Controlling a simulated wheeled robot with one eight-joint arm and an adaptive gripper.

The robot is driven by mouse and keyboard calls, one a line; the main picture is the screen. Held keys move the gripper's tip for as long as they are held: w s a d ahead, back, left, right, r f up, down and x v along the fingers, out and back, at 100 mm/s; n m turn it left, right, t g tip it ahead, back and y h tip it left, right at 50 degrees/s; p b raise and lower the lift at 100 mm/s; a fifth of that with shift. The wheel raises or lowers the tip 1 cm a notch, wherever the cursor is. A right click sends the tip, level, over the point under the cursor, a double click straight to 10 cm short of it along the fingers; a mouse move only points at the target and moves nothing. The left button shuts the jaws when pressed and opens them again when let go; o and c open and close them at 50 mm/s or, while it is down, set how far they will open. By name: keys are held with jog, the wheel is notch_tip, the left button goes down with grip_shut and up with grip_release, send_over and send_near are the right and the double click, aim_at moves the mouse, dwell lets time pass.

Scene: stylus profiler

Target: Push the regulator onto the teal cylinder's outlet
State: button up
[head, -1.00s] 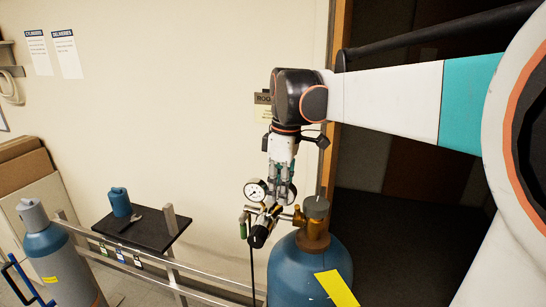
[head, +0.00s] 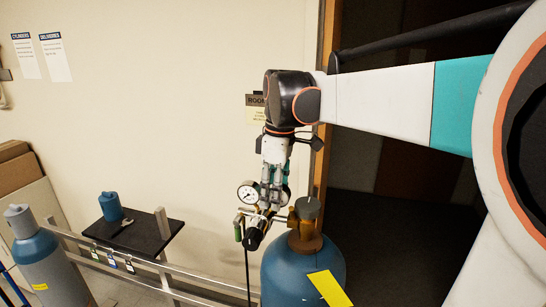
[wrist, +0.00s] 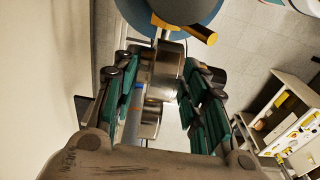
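The regulator (head: 255,232) has round white-faced gauges, a dark knob, a green-tipped side part and a hanging black hose. My gripper (head: 270,203) points down and is shut on it; in the wrist view the green-padded fingers flank its metal gauge bodies (wrist: 166,72). The teal cylinder (head: 292,272), with a yellow label, stands just right of the regulator. Its brass valve (head: 303,226) has an outlet facing the regulator. The regulator's near end is at or very close to this outlet; I cannot tell whether they touch. In the wrist view the brass part (wrist: 190,27) shows beyond the fingers.
A metal rail (head: 135,262) with hanging tags runs left of the cylinder. A black shelf (head: 150,232) holds a blue cap (head: 110,206) and a dark tool. Another blue-grey cylinder (head: 45,265) stands far left. A wall is behind; a dark doorway (head: 400,200) is right.

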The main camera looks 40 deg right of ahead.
jog(key=shift+s+a, duration=0.1)
jog(key=shift+s, duration=0.05)
jog(key=shift+c, duration=0.5)
jog(key=shift+s+d+r+p, duration=0.1)
jog(key=shift+r+p, duration=1.05)
jog(key=shift+r, duration=0.65)
jog(key=shift+s+d+r+p, duration=0.1)
jog(key=shift+r+p, duration=1.05)
jog(key=shift+r, duration=0.6)
notch_tip(320, 180, up, 8)
jog(key=shift+d, duration=0.3)
jog(key=shift+f, duration=0.15)
jog(key=f+b, duration=0.1)
jog(key=f, duration=0.3)
jog(key=f+b, duration=0.1)
jog(key=f, duration=0.3)
jog(key=a+f+b, duration=0.1)
jog(key=f, duration=0.3)
jog(key=shift+w+f, duration=0.15)
